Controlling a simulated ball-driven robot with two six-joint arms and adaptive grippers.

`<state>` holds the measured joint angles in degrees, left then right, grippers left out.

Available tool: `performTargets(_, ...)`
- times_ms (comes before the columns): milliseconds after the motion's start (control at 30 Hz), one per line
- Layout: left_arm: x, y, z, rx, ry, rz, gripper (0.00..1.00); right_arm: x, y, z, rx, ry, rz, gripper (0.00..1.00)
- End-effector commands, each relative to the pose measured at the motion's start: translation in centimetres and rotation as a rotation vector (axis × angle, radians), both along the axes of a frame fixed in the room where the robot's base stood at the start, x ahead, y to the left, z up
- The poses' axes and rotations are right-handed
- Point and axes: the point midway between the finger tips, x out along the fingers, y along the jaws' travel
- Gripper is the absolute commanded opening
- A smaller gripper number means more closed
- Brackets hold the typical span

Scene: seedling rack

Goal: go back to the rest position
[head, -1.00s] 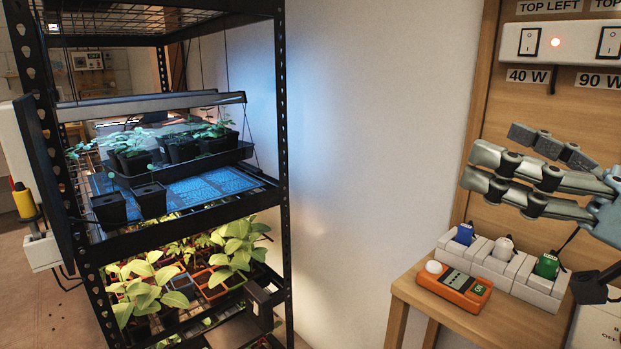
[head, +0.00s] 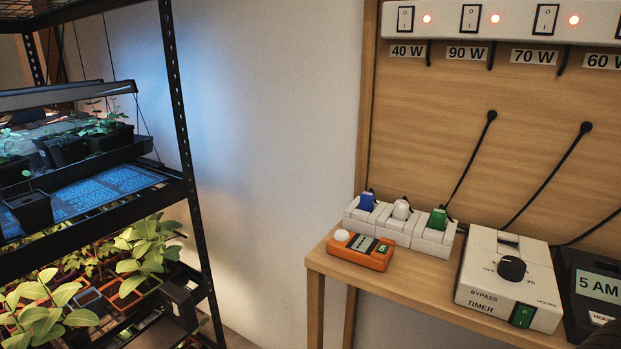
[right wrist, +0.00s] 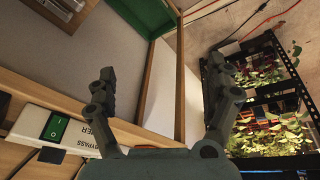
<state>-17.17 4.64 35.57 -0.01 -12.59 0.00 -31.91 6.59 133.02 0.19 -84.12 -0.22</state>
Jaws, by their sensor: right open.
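My right gripper (right wrist: 160,100) shows in the right wrist view with its two fingers spread apart and nothing between them. Beyond the fingers are a pale wall or floor surface and a wooden edge. Neither gripper shows in the head view now, and my left gripper is in no view.
In the head view the black rack (head: 185,130) with plants stands at left. A wooden bench (head: 400,292) at right holds an orange meter (head: 360,252), a white socket strip (head: 398,228) and a timer box (head: 478,295). White wall lies between.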

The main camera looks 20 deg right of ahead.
Motion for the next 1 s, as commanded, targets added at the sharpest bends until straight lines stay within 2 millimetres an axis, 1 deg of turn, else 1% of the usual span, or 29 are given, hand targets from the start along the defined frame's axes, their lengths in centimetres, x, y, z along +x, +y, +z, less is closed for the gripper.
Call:
performTargets(33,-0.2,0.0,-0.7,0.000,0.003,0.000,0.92,0.2,-0.2,-2.6,-0.001,0.013,-0.004,0.86)
performTargets(67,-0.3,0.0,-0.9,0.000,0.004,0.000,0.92,0.3,-0.3,-4.0,-0.001,0.017,-0.006,0.86)
performTargets(100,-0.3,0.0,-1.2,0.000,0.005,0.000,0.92,0.4,-0.5,-5.9,-0.001,0.023,-0.008,0.86)
performTargets(167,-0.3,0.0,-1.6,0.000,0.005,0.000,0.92,0.4,-0.8,-8.9,-0.001,0.034,-0.011,0.86)
performTargets(200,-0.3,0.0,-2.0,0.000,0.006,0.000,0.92,0.3,-1.0,-11.1,-0.001,0.042,-0.014,0.86)
performTargets(267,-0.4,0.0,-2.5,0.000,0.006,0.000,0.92,-0.1,-1.3,-14.8,-0.001,0.055,-0.018,0.86)
performTargets(300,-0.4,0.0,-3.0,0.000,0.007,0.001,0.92,-0.5,-1.5,-17.5,-0.001,0.064,-0.022,0.86)
performTargets(333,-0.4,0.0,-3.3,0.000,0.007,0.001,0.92,-1.0,-1.7,-19.7,-0.001,0.072,-0.024,0.86)
performTargets(367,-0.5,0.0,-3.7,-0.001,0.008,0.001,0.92,-1.6,-1.9,-21.9,0.000,0.081,-0.026,0.86)
performTargets(400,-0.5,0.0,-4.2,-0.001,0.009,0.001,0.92,-2.6,-2.1,-25.0,0.000,0.094,-0.030,0.86)
performTargets(467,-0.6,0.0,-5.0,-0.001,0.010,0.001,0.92,-4.5,-2.5,-29.5,0.001,0.111,-0.035,0.86)
performTargets(500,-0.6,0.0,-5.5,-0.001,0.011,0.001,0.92,-6.0,-2.7,-32.2,0.002,0.125,-0.038,0.86)
performTargets(567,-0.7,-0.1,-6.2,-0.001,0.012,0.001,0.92,-8.5,-2.9,-36.0,0.003,0.143,-0.042,0.86)
performTargets(600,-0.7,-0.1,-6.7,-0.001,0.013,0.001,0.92,-10.3,-3.1,-38.2,0.004,0.154,-0.045,0.86)
performTargets(667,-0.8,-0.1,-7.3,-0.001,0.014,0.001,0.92,-12.9,-3.2,-40.9,0.006,0.169,-0.049,0.86)
performTargets(700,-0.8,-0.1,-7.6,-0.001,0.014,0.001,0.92,-14.6,-3.2,-42.4,0.007,0.178,-0.051,0.86)
performTargets(800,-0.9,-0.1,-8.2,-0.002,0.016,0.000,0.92,-18.1,-3.3,-44.8,0.008,0.195,-0.055,0.86)
performTargets(900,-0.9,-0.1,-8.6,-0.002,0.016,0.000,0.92,-20.2,-3.3,-45.9,0.009,0.203,-0.058,0.86)
performTargets(1000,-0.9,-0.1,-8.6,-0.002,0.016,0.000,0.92,-21.2,-3.3,-46.3,0.010,0.207,-0.059,0.86)
